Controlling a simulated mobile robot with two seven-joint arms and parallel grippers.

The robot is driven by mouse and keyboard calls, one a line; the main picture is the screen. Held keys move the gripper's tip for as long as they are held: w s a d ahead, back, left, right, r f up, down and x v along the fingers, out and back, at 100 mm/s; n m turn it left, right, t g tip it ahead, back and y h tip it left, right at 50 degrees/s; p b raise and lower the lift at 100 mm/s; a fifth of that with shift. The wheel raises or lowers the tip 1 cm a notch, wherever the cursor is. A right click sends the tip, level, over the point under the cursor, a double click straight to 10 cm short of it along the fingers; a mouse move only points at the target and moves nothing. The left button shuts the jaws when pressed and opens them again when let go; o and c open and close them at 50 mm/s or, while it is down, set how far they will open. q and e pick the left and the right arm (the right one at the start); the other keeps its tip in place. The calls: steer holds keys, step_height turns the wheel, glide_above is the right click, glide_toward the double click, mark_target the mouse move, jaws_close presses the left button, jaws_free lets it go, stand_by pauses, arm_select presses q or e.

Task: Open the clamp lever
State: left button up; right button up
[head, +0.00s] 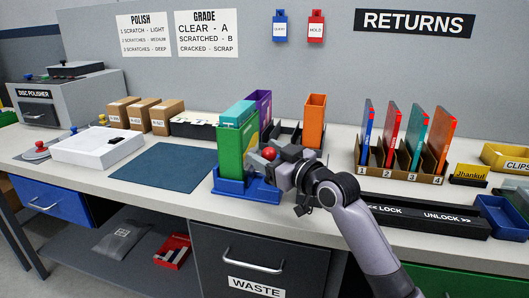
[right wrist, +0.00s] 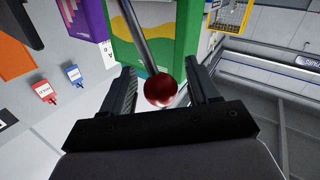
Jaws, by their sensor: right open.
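The clamp lever shows in the right wrist view as a grey rod (right wrist: 140,35) ending in a red ball knob (right wrist: 161,90). In the head view the knob (head: 269,153) is just right of a green case (head: 236,150), which stands upright in a blue clamp base (head: 232,184). My right gripper (head: 281,160) is beside the knob. In the right wrist view its jaws (right wrist: 163,78) are open, one on each side of the knob, with gaps showing. The gripper hides part of the clamp's right side. My left gripper is not in view.
Behind the clamp stand a purple case (head: 263,107) and an orange case (head: 315,120). To the right are a cardboard rack (head: 400,177) with several discs' cases and a black LOCK/UNLOCK bar (head: 430,216). A blue-grey mat (head: 165,170) lies clear on the left.

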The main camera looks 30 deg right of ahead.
steer(key=shift+w+a, duration=0.1)
steer(key=shift+w, duration=0.35)
